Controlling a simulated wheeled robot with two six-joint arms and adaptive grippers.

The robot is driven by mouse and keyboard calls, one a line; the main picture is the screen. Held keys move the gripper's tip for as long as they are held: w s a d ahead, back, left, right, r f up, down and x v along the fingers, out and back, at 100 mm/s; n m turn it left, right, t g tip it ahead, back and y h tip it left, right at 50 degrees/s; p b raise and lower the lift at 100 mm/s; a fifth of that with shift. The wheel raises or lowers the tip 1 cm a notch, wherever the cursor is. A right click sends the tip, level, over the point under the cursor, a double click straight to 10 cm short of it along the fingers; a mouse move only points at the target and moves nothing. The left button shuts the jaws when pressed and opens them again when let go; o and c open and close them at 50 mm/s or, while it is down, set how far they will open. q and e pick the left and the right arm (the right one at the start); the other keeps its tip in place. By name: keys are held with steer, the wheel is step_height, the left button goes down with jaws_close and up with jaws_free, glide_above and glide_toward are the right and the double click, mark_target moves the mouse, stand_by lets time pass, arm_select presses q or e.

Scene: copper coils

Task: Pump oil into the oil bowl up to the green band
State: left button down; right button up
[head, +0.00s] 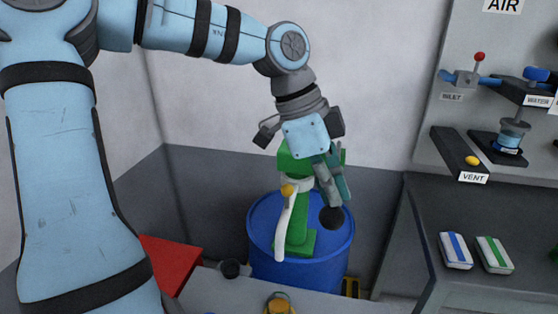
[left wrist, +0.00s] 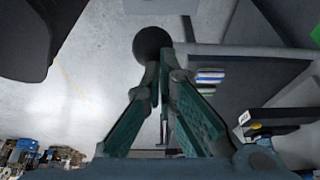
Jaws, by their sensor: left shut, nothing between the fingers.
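A green hand pump (head: 295,235) with a white hose or spout (head: 287,228) stands on a blue drum (head: 270,240) in the head view. A round black knob (head: 331,217) is at the tips of my left gripper (head: 334,202). In the left wrist view the teal fingers of my left gripper (left wrist: 163,72) converge, shut and empty, with the black knob (left wrist: 152,41) at or just past their tips; I cannot tell whether they touch it. A clear bowl (head: 513,135) with a blue band sits by the WATER label. I cannot make out an oil bowl with a green band. My right gripper is out of view.
The panel at right carries a red-knobbed inlet valve (head: 478,75) and a yellow vent button (head: 472,160). A blue-striped pack (head: 455,250) and a green-striped pack (head: 495,254) lie on the grey bench. A red object (head: 168,262) and a black cup (head: 231,269) are at lower left.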

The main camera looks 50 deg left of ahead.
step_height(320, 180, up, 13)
steer(key=p, duration=1.2)
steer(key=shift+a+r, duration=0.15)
